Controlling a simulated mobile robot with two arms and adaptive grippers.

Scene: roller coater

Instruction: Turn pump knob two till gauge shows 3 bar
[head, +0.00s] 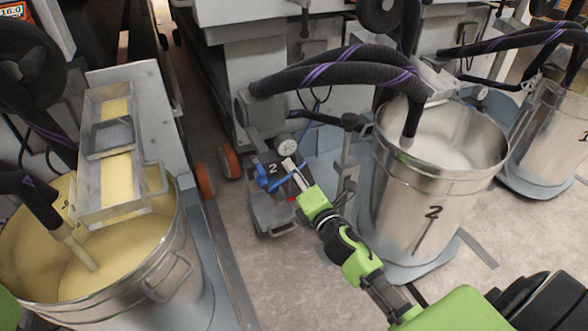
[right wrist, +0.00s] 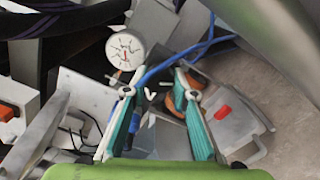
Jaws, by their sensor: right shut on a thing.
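Pump two, a small grey unit (head: 272,212) with a "2" label and blue hoses, stands low between the machines. Its round white gauge (head: 287,146) shows larger in the right wrist view (right wrist: 125,49); the needle reading is too small to tell. My right gripper (head: 291,174) reaches down to the pump's top, just below the gauge. In the right wrist view its teal-sided fingers (right wrist: 156,88) straddle the pump's top, shut on pump knob two, which is mostly hidden and hard to make out. My left gripper is not in view.
A steel bucket marked 2 (head: 428,200) stands right of the pump, with a black hose (head: 340,72) above it. A yellow-filled bucket (head: 165,270) is at the left. Orange wheels (head: 206,179) and a post (head: 346,160) flank the pump. Bare floor lies in front.

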